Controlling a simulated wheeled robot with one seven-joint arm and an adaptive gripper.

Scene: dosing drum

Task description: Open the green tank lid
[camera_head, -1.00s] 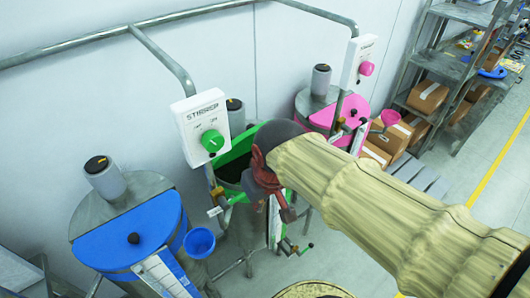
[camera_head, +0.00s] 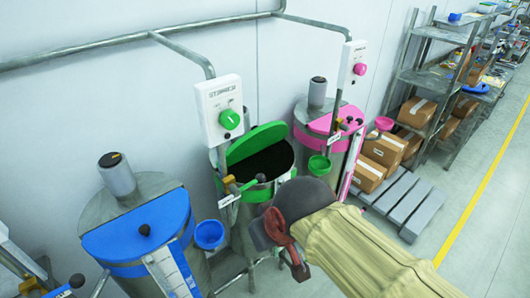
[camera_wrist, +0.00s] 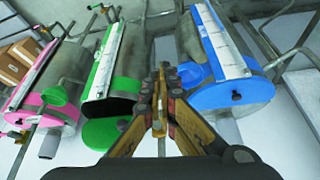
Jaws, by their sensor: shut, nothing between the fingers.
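The green tank (camera_head: 250,225) stands between the blue and pink tanks. Its green lid (camera_head: 255,143) is swung up and tilted back against the wall side, and the dark opening (camera_head: 265,165) shows in front of it. In the wrist view the raised green lid (camera_wrist: 100,133) hangs beside the dark mouth of the tank (camera_wrist: 118,106). My gripper (camera_head: 290,255) is in front of the green tank, apart from the lid, partly hidden by its own wrist. In the wrist view my gripper (camera_wrist: 163,72) has its fingertips together, with nothing between them.
The blue tank's lid (camera_head: 138,228) and the pink tank's lid (camera_head: 335,122) are down. A control box with a green knob (camera_head: 230,120) hangs over the green tank. A blue funnel (camera_head: 209,235) and green funnel (camera_head: 318,165) flank it. A pallet (camera_head: 405,205) lies at right.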

